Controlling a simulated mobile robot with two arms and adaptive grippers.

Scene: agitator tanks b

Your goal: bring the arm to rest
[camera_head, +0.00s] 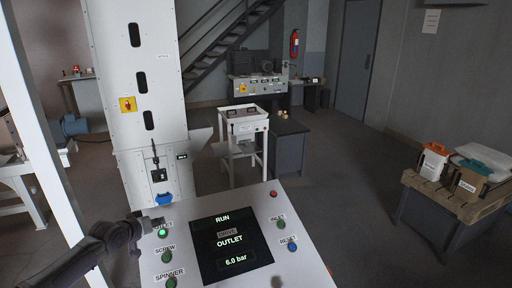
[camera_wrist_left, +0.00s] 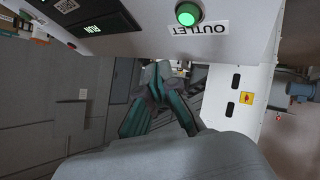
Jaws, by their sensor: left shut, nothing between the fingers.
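My left arm comes in from the left in the head view. Its gripper (camera_head: 152,223) is shut and empty, at the left edge of the white control panel (camera_head: 204,203), close to the lit green OUTLET button (camera_head: 162,233). I cannot tell in the head view whether it touches the panel. In the left wrist view the closed fingers (camera_wrist_left: 160,72) show below the panel's edge, apart from the OUTLET button (camera_wrist_left: 188,14). The panel's screen (camera_head: 231,246) reads RUN, OUTLET and 6.0 bar. My right gripper is not in view.
The panel also carries SCREW (camera_head: 166,257), SPINNER (camera_head: 171,283), INLET (camera_head: 281,225) and RESET (camera_head: 292,247) buttons. A tall white cabinet (camera_head: 140,95) stands behind it. A pallet table (camera_head: 447,205) with containers stands at right. Floor between is clear.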

